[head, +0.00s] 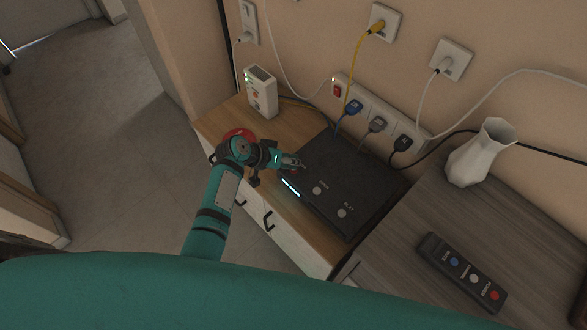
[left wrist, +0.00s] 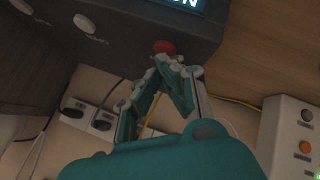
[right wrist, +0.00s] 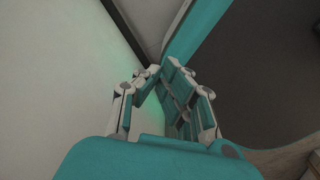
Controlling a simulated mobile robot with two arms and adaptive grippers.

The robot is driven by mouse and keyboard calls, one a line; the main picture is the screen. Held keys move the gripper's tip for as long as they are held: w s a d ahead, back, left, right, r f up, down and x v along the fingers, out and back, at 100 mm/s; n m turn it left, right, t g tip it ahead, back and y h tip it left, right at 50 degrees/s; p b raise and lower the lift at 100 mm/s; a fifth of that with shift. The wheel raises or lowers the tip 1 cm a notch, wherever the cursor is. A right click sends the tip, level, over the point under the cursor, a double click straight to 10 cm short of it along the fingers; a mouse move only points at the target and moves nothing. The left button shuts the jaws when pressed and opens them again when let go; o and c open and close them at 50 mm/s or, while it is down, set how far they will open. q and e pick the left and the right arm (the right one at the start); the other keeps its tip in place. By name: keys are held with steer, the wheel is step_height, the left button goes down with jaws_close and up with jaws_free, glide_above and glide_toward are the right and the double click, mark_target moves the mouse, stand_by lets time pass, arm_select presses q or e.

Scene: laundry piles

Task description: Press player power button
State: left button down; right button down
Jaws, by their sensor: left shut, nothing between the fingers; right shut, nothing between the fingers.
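The player (head: 350,190) is a flat black box on the wooden cabinet top, with two grey buttons marked OPEN and PLAY and a lit cyan display (head: 291,187). In the left wrist view its red button (left wrist: 164,46) stands near the display (left wrist: 190,3), which shows lit letters ending in "ON". My left gripper (head: 299,163) is shut and empty, over the player's far left corner. In the left wrist view its fingertips (left wrist: 165,62) are at the red button; I cannot tell whether they touch it. My right gripper (right wrist: 153,70) is shut and empty, away from the player.
A white box with buttons (head: 261,92) stands behind the player on the left. A power strip (head: 375,118) with several plugs and cables runs along the wall. A white vase (head: 478,153) and a dark remote (head: 462,272) stand on the grey surface at right.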

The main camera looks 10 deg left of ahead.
arm_select(q)
steer(key=shift+f, duration=0.15)
stand_by(0.4)
steer(key=shift+r+p, duration=0.6)
steer(key=shift+r, duration=0.05)
step_height(320, 180, up, 6)
steer(key=p, duration=0.6)
stand_by(0.3)
stand_by(0.9)
